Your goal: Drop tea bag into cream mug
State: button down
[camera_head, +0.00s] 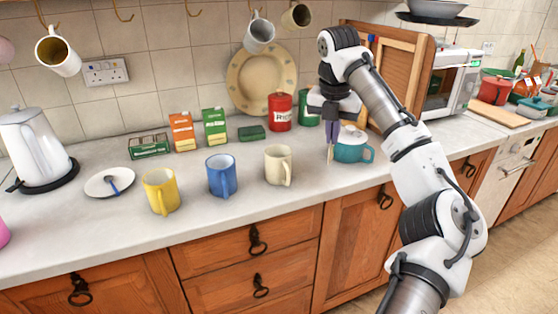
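The cream mug (279,165) stands upright on the counter, right of the blue mug, with its handle toward the right front. I cannot see into it well enough to tell what it holds. I cannot tell whether that is a tea bag or part of the fingers. No tea bag shows clearly elsewhere.
A yellow mug (161,191) and a blue mug (221,175) stand left of the cream mug. Orange (181,132) and green (214,127) cartons, a low green box (149,147) and a red tin (280,112) stand behind. Mugs hang above.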

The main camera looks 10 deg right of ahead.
aim_at(284, 176)
jog(key=i+l, duration=0.2)
jog(key=i, duration=0.25)
jog(key=i+l, duration=0.2)
jog(key=i, duration=0.25)
jog(key=i+l, duration=0.2)
jog(key=i, duration=0.25)
